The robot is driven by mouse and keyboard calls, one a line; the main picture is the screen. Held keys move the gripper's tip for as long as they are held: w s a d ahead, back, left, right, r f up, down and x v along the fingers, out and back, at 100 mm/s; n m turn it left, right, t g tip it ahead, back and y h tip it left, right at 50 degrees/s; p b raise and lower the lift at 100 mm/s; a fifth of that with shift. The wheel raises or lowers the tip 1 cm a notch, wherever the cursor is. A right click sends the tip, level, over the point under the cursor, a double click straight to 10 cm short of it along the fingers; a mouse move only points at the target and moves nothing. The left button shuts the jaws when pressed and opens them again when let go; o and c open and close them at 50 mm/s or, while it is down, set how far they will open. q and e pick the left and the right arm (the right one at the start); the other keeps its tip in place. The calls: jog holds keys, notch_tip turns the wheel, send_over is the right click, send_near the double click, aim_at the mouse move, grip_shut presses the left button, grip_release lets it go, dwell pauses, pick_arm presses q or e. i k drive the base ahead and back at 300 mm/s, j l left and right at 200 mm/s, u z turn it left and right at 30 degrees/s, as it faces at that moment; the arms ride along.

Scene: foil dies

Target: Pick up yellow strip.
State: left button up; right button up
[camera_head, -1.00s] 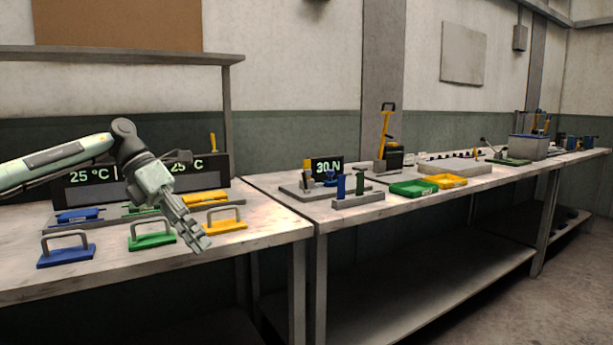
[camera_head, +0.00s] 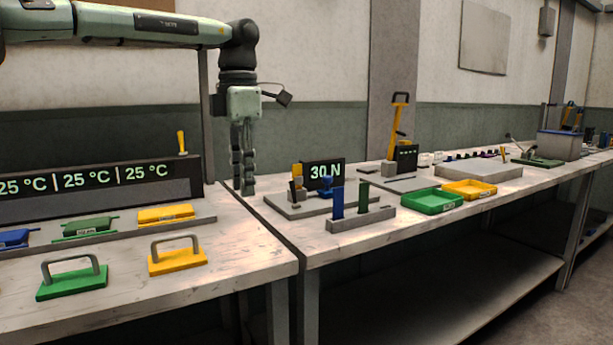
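A small yellow upright piece (camera_head: 297,170), which looks like the yellow strip, stands at the left of the test stand (camera_head: 290,208) beside the 30 N display (camera_head: 326,172). Its lower part is partly hidden by a dark part of the stand. My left gripper (camera_head: 245,190) hangs with its fingers pointing down, left of the stand, apart from the yellow piece in the picture. Nothing shows between its fingers; their gap is not clear from this side. A blue strip (camera_head: 337,203) and a green strip (camera_head: 363,194) stand upright in a grey rack (camera_head: 360,220). My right gripper is out of view.
Green (camera_head: 72,282) and yellow (camera_head: 178,261) handled blocks sit on the left bench. Behind them are coloured blocks and a 25 °C display panel (camera_head: 90,182). Green (camera_head: 432,203) and yellow (camera_head: 468,190) trays lie right of the rack. A yellow-handled press (camera_head: 398,135) stands behind.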

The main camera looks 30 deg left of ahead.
aim_at(296, 169)
jog(key=i+j, duration=0.2)
jog(key=i, duration=0.15)
jog(key=i+j, duration=0.15)
jog(key=i, duration=0.25)
jog(key=i+j, duration=0.2)
jog(key=i, duration=0.15)
